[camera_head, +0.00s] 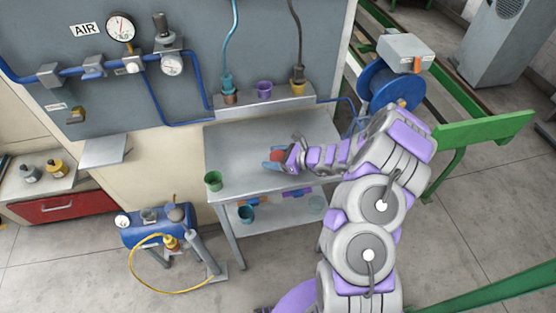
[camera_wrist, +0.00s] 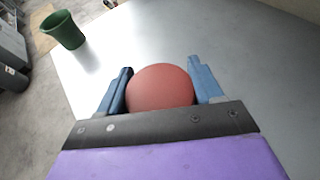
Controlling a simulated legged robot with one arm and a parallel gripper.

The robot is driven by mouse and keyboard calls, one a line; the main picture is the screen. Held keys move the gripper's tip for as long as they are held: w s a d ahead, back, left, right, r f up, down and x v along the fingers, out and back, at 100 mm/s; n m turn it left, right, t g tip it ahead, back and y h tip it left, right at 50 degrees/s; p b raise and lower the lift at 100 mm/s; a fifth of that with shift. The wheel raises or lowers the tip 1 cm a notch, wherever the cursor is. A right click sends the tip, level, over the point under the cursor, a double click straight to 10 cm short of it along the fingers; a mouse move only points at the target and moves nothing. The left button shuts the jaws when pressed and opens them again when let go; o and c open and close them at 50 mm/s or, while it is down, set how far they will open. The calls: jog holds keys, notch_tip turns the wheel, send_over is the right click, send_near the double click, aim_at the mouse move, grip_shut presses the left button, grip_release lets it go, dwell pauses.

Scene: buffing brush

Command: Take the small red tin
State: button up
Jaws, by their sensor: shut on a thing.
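The small red tin (camera_wrist: 160,86) shows as a round red shape between the two blue fingers in the wrist view. In the head view the red tin (camera_head: 277,155) is a small red patch at the end of my arm, over the grey table. My gripper (camera_head: 272,158) is shut on the tin, with a finger on each side of it. The gripper (camera_wrist: 163,82) hides the tin's near lower part in the wrist view. I cannot tell whether the tin touches the tabletop.
A green cup (camera_head: 213,180) stands at the table's front left corner. The grey table (camera_head: 235,145) is otherwise mostly clear. A raised ledge at its back holds a purple cup (camera_head: 264,89) and hose ends. A lower shelf holds a teal cup (camera_head: 246,214) and other items.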

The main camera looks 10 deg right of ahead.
jog(key=c, duration=0.4)
